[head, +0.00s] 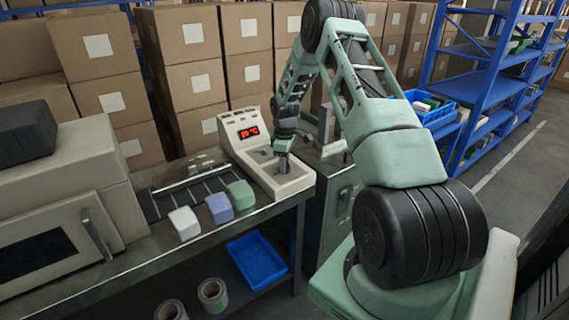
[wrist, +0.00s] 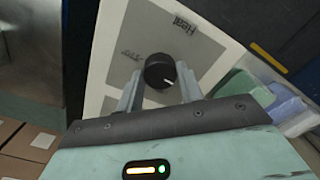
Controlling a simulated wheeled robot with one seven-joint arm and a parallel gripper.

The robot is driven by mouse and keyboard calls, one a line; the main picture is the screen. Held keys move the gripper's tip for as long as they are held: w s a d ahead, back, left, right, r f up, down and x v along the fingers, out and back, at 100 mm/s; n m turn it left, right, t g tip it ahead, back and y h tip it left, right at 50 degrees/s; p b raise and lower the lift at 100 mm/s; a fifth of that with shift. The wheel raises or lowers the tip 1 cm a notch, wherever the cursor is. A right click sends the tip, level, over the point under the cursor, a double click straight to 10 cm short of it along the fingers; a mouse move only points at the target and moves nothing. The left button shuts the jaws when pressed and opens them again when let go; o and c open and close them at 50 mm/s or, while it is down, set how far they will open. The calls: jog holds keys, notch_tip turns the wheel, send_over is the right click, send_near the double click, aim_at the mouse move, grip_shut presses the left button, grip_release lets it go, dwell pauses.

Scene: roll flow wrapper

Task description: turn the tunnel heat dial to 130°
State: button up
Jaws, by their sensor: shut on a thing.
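The black round heat dial (wrist: 160,71) with a white pointer line sits on the grey face of the control panel (wrist: 103,62) in the wrist view. The line points to the lower right in that view. A label reading "Heat" lies near the dial. My gripper (wrist: 160,84) has one finger on each side of the dial and is shut on it. In the head view my gripper (head: 283,158) reaches down onto the cream control panel (head: 294,184) and hides the dial. The panel's red display (head: 249,132) shows a low two-digit °C value, its last digit hard to read.
White, blue and green blocks (head: 216,208) sit along the bench edge left of the panel. A cream machine (head: 60,190) with a door handle stands farther left. A blue tray (head: 257,261) and rolls lie below. Stacked cartons (head: 190,80) stand behind; blue shelving (head: 500,75) is at right.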

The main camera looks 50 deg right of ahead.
jog(key=m+b, duration=0.1)
jog(key=m, duration=0.5)
jog(key=shift+b, duration=0.3)
jog(key=m, duration=0.4)
jog(key=shift+m+b, duration=0.35)
jog(key=shift+m, duration=0.05)
jog(key=o, duration=1)
jog(key=shift+r, duration=0.15)
notch_tip(320, 180, up, 17)
jog(key=b, duration=0.2)
jog(key=shift+r, duration=0.1)
